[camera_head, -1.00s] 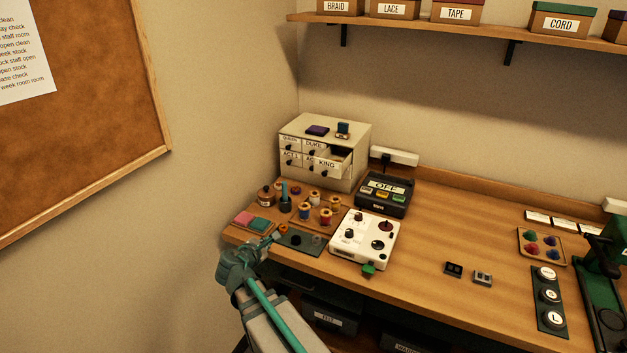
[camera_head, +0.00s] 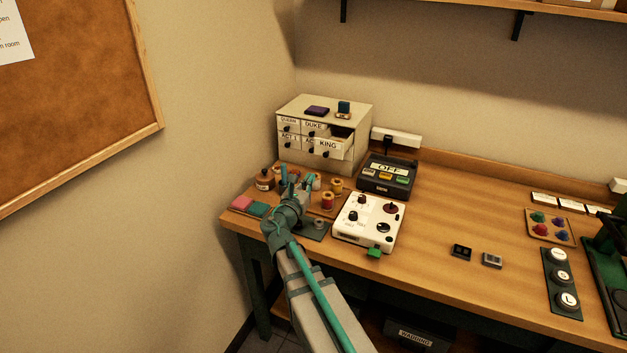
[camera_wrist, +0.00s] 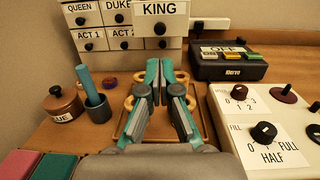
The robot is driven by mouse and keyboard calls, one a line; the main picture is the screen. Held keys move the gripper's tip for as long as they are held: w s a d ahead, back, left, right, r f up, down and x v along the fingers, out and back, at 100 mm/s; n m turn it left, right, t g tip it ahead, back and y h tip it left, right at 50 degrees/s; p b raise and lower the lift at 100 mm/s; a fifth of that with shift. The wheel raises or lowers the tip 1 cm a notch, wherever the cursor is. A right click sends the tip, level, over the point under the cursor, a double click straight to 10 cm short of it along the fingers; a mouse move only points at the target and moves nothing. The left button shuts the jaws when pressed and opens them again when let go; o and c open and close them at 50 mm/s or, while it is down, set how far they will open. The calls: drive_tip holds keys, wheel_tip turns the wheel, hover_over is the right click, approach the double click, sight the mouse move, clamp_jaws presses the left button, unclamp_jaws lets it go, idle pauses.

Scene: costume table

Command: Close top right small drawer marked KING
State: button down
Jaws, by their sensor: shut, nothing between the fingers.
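The small beige drawer cabinet (camera_head: 355,165) stands at the back left of the table. Its top right drawer, marked KING (camera_head: 328,146), is pulled out, with its dark knob on the front. In the wrist view the KING drawer front (camera_wrist: 161,19) sticks out ahead of the other fronts, straight beyond my fingers. My gripper (camera_head: 297,184) is shut and empty, apart from the drawer and lower than it. In the wrist view the gripper (camera_wrist: 160,68) points toward the cabinet, above a tray of spools.
A black box marked OFF (camera_head: 388,176) and a white dial panel (camera_head: 367,222) stand right of my gripper. A purple block (camera_head: 317,110) lies on the cabinet top.

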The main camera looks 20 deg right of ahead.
sight(325, 156)
drive_tip(key=p+x, duration=0.3)
drive_tip(key=x, duration=0.8)
drive_tip(key=shift+w+d+r+p, duration=0.1)
drive_tip(key=shift+w+d+p, duration=0.1)
drive_tip(key=shift+p, duration=0.2)
